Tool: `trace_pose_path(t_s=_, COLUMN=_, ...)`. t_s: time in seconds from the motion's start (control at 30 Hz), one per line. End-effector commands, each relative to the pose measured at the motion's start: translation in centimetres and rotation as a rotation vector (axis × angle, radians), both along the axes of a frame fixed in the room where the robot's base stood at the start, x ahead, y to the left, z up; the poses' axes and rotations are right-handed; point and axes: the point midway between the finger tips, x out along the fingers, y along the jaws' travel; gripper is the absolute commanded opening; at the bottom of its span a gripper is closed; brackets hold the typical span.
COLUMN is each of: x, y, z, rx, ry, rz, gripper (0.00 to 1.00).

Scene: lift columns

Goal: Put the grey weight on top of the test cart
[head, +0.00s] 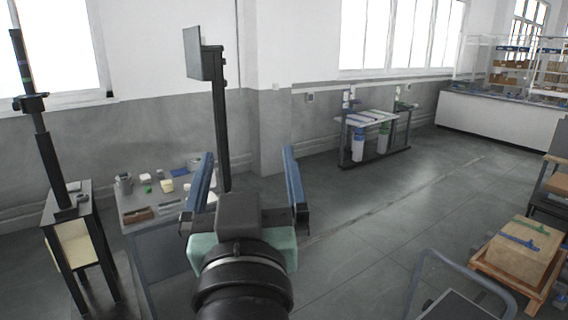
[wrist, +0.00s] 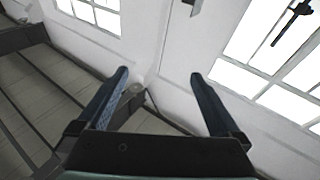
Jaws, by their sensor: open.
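My gripper (head: 248,155) is open and empty, raised in the middle of the head view. In the wrist view my gripper (wrist: 160,76) points at wall and windows, with nothing between its fingers. A grey workbench (head: 155,228) stands beyond it to the left, holding several small items. A grey rounded item (head: 124,184) stands at its left end; I cannot tell if it is the grey weight. A dark-framed stand (head: 101,243) with a tall column is at the far left, with a small dark item on top. I cannot tell which thing is the test cart.
A platform trolley with a blue-grey handle (head: 455,258) stands at the lower right. Beside it a cardboard box (head: 522,249) sits on a wooden frame. The middle floor is clear.

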Motion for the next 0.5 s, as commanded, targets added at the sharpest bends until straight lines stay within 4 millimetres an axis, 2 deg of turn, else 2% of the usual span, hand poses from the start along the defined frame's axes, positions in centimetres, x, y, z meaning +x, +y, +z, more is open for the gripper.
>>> trace_pose_path(t_s=0.03, x=-1.8, y=-1.1, z=4.3, rx=0.022, ry=-0.134, rz=-0.016, gripper=1.0)
trace_pose_path(t_s=0.1, x=-4.4, y=-2.3, z=8.6, rx=0.046, ry=-0.285, rz=-0.031, gripper=1.0)
trace_pose_path(t_s=0.2, x=-7.6, y=-3.4, z=12.8, rx=0.067, ry=-0.444, rz=-0.042, gripper=1.0)
trace_pose_path(t_s=0.33, x=-9.9, y=-4.0, z=15.2, rx=0.078, ry=-0.546, rz=-0.047, gripper=1.0)
trace_pose_path(t_s=0.5, x=-10.3, y=-4.0, z=15.5, rx=0.081, ry=-0.563, rz=-0.048, gripper=1.0)
